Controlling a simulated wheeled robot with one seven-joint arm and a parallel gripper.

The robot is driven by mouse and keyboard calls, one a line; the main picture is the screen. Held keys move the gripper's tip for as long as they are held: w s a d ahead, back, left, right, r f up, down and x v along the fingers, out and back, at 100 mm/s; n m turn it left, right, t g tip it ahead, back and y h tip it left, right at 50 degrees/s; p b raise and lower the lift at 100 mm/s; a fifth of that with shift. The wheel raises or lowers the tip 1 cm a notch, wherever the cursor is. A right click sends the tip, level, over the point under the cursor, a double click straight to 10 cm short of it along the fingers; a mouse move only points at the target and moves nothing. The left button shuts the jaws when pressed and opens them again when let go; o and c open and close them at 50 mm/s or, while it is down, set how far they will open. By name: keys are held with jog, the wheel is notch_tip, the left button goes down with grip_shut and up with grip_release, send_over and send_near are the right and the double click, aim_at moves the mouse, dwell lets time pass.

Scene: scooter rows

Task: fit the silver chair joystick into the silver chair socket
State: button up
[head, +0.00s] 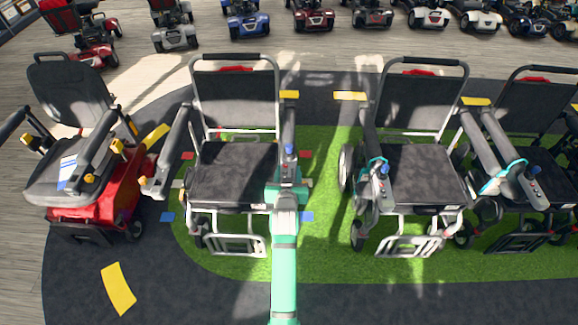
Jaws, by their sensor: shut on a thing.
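The silver chair (234,165) has a silver frame, a dark seat and a dark back, and stands left of centre on the green mat. My gripper (288,172) is at the front of its right-hand armrest. The gripper is shut on the silver chair joystick (289,150), of which a small blue knob and dark top show just beyond the fingers. The silver chair socket is hidden behind my gripper and arm. I cannot tell whether the joystick touches the socket or is apart from it.
A similar chair (418,165) stands to the right, another (535,150) at the far right, both with joysticks on their armrests. A red scooter (95,195) stands at left. Several scooters line the back. Green mat (319,215) is clear between the two middle chairs.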

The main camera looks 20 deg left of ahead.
jog(key=shift+w+a+r, duration=0.1)
jog(key=shift+a, duration=0.25)
jog(key=shift+s+a+f, duration=0.1)
jog(key=shift+s+f, duration=0.15)
jog(key=shift+f, duration=0.05)
jog(key=shift+s+a+f, duration=0.1)
jog(key=shift+s+f, duration=0.05)
jog(key=shift+f, duration=2.35)
jog(key=shift+w+d, duration=0.2)
jog(key=shift+w, duration=0.05)
